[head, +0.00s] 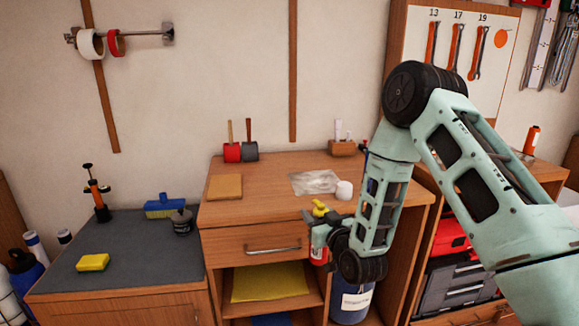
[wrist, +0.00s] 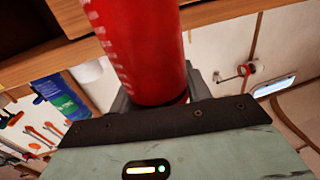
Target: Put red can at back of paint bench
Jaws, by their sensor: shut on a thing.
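The red can (head: 318,256) has a yellow top and is held upright in front of the paint bench (head: 262,192), near the right part of its front edge. In the wrist view the red can (wrist: 140,50) is a large red cylinder with white marks, between the jaws; its ends are out of view. My gripper (head: 322,234) is shut on it, with the yellow top at about the height of the bench top. Fingers and wrist partly hide the can in the head view.
The back middle is clear.

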